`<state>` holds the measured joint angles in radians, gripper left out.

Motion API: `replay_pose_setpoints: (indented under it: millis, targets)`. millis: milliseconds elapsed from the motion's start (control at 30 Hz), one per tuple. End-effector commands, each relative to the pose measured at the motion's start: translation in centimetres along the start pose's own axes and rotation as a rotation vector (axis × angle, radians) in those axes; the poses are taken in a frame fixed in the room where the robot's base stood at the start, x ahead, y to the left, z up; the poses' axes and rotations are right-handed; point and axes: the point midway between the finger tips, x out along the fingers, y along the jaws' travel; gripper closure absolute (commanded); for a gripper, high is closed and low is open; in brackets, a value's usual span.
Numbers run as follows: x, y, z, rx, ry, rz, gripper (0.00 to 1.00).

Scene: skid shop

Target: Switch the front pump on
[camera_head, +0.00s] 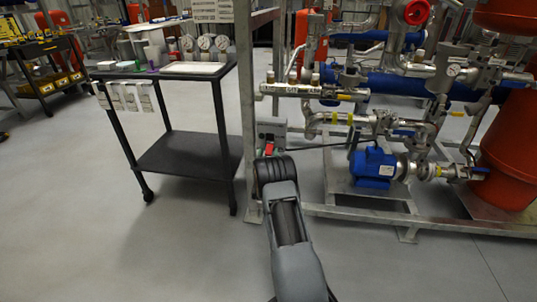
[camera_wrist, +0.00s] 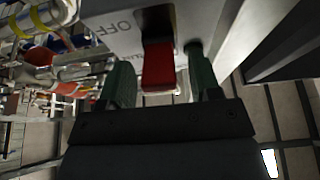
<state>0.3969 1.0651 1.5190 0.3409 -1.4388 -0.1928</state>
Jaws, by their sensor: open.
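The blue front pump (camera_head: 373,166) sits low on the grey skid frame, right of my arm. A grey switch box (camera_head: 271,126) is on the frame's upright, and a dark cable runs from it towards the pump. Its red switch lever (camera_wrist: 158,68) sticks out of a dark slot in the wrist view. The word "OFF" shows on the box face left of the slot. My gripper (camera_wrist: 160,82) is open, with one green finger on each side of the red lever. I cannot tell whether either finger touches it. In the head view my arm mostly hides my gripper.
A black wheeled cart (camera_head: 183,152) with gauges and papers on top stands left of the upright. Pipes and valves rise above the pump, and a red tank (camera_head: 510,150) is at the right. The grey floor in front is clear.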

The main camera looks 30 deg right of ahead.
Motion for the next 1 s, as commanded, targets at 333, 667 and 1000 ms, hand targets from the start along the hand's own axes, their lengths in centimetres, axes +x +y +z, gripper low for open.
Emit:
replay_pose_setpoints:
  millis: [333,667,1000]
  targets:
    - [0.74,0.04,-0.05,0.0,0.0,0.0,0.43]
    - [0.71,0.03,-0.05,0.0,0.0,0.0,0.65]
    - [0.71,0.03,-0.05,0.0,0.0,0.0,0.92]
